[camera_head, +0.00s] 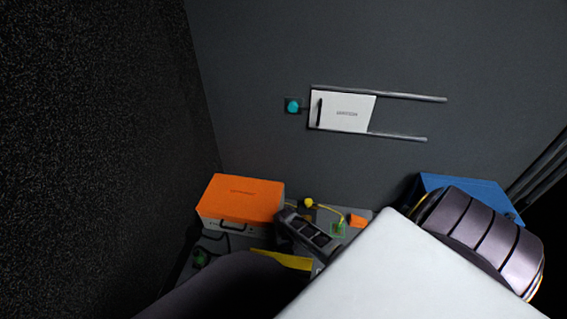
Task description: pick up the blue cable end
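I cannot make out a blue cable end for certain. A small teal round piece (293,106) sits on a dark square on the back wall, with no cable visible on it. A yellow cable (328,208) lies on the grey surface below, running from a yellow round piece (308,203) towards a small green-outlined piece (338,229). A dark slotted part, which looks like my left gripper (308,234), is over this surface beside the yellow cable; its fingers cannot be told apart. My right gripper is out of view; large arm parts cover the lower right.
An orange-topped case (241,192) stands left of the cable. A small orange block (357,221) lies to its right. A blue box (470,188) is partly hidden at right. A white panel (345,112) between two rails is on the wall. A dark speckled wall fills the left.

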